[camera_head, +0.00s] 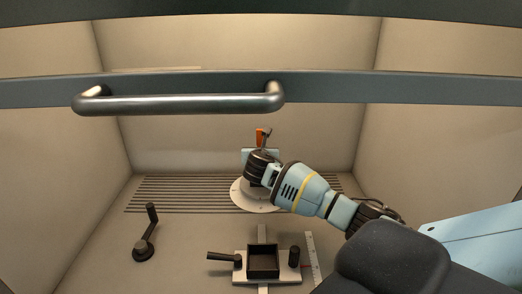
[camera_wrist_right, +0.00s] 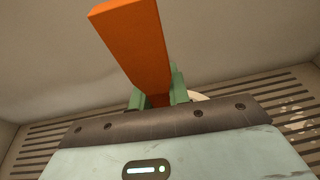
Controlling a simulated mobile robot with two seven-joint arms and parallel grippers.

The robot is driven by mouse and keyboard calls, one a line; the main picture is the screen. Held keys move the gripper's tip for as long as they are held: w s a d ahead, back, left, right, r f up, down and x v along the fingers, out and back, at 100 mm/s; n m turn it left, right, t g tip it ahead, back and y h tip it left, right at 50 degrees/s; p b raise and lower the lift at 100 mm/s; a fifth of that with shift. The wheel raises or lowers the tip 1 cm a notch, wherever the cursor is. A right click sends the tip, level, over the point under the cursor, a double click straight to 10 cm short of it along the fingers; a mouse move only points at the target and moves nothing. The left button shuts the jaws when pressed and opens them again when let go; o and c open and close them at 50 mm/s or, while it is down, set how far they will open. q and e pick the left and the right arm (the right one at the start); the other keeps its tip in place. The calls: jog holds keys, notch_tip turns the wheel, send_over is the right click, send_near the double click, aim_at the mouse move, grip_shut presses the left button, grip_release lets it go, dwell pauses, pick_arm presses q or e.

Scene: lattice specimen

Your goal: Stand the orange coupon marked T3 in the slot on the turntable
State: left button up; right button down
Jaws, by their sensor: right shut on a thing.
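My right gripper (camera_head: 264,145) is shut on an orange coupon (camera_head: 260,136). In the head view the coupon is small and upright above the gripper, over the back of the turntable. In the right wrist view the coupon (camera_wrist_right: 134,36) sticks up, leaning left in the picture, between the green fingers (camera_wrist_right: 157,98). No T3 mark is readable. The turntable (camera_head: 243,196) is a pale round disc on the chamber floor, partly covered by my right arm. Its slot is hidden. A pale edge of it may show behind the fingers. My left gripper is not in view.
A raised sash with a metal handle (camera_head: 180,104) crosses the upper view. A dark square tray fixture (camera_head: 263,275) stands in front of the turntable, with a black-knobbed crank (camera_head: 145,241) at left. A slotted floor grille (camera_head: 165,194) lies behind.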

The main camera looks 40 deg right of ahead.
jog(key=shift+f, duration=0.15)
jog(key=c, duration=0.8)
grip_release()
jog(key=shift+o, duration=0.2)
jog(key=shift+v, duration=0.95)
jog(key=shift+p+v, duration=0.3)
jog(key=shift+v, duration=1.3)
jog(key=shift+s+a, duration=0.1)
jog(key=v, duration=0.7)
jog(key=shift+s, duration=0.2)
